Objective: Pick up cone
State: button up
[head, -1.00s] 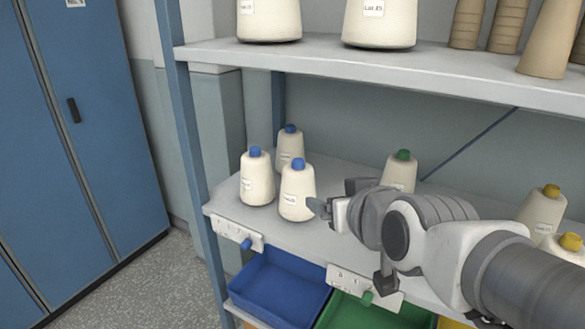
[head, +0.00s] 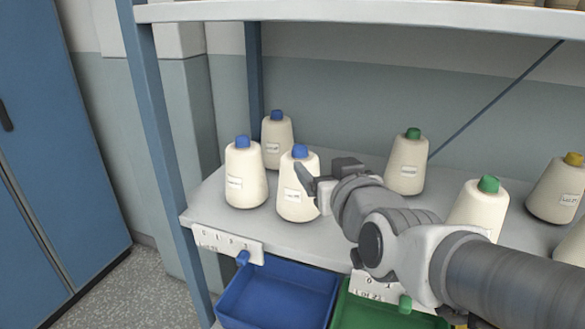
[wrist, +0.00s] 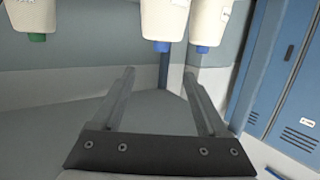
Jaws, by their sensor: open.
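Cream yarn cones with coloured tips stand upright on the middle shelf. In the head view, a blue-tipped cone (head: 294,200) is nearest my gripper (head: 318,178), with another blue-tipped cone (head: 245,182) to its left and a third (head: 277,140) behind. A gripper finger overlaps the nearest cone's right edge; contact is unclear. My gripper is open. In the wrist view, the fingers (wrist: 157,75) are spread with nothing between their tips.
Green-tipped cones (head: 406,165) (head: 478,207) and a yellow-tipped cone (head: 556,190) stand to the right. A blue bin (head: 280,292) and a green bin (head: 375,312) sit below the shelf front (head: 290,235). A blue post (head: 160,130) bounds the left; an upper shelf (head: 360,12) lies above.

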aim_at(303, 149)
jog(key=p+x, duration=0.9)
jog(key=p, duration=0.6)
jog(key=shift+r+p, duration=0.3)
jog(key=shift+p, duration=0.05)
jog(key=p, duration=0.2)
jog(key=shift+w+f+p, duration=0.15)
jog(key=shift+w+p, duration=0.1)
jog(key=shift+p, duration=0.05)
jog(key=shift+x, duration=1)
jog(key=shift+a+f+p+x, duration=0.1)
jog(key=shift+f+p+x, duration=0.15)
jog(key=shift+x, duration=1.2)
jog(key=shift+a+f+p+x, duration=0.1)
jog(key=shift+p+x, duration=0.2)
jog(key=shift+x, duration=1.2)
jog(key=shift+s, duration=0.15)
jog(key=shift+c, duration=0.2)
